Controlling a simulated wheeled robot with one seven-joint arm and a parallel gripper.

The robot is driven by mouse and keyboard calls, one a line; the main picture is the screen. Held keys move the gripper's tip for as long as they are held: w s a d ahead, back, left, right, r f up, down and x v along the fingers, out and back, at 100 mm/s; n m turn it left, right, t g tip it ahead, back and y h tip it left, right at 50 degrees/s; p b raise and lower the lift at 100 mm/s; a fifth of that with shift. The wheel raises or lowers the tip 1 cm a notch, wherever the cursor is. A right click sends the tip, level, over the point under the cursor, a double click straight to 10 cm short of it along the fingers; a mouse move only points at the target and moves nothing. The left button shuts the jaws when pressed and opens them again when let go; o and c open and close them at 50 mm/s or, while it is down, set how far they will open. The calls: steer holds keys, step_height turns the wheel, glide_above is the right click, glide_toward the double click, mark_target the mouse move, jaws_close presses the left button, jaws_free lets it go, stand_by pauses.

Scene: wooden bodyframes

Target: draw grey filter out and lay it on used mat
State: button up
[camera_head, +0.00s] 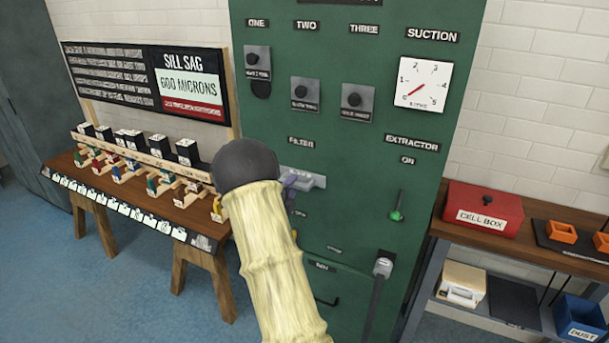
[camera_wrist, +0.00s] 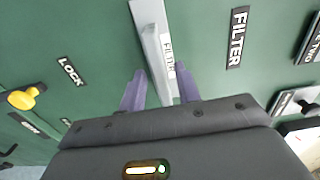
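The grey filter (camera_wrist: 153,50) shows in the wrist view as a narrow grey bar with a white label, on the green cabinet front. In the head view its grey front (camera_head: 318,181) sits below the FILTER sign. My gripper (camera_wrist: 160,82) has its purple fingers apart, one on each side of the bar, with gaps visible beside it. In the head view my arm hides most of the gripper (camera_head: 292,184). No mat is readable as the used mat; a dark flat sheet (camera_head: 513,302) lies on the right bench's lower shelf.
A yellow knob (camera_wrist: 27,97) is by the LOCK sign. A green-knobbed lever (camera_head: 396,214) and a grey handle (camera_head: 383,266) are on the cabinet's right. The right bench holds a red cell box (camera_head: 483,212), orange trays (camera_head: 562,231) and a blue dust bin (camera_head: 580,317).

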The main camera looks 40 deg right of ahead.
jaws_close()
steer(key=shift+s+a+b, duration=0.25)
steer(key=shift+a+b, duration=0.35)
steer(key=shift+a, duration=0.05)
stand_by(0.9)
steer(key=b+v, duration=0.4)
steer(key=v, duration=0.7)
steer(key=shift+s+a, duration=0.15)
steer(key=shift+a, duration=0.15)
stand_by(1.6)
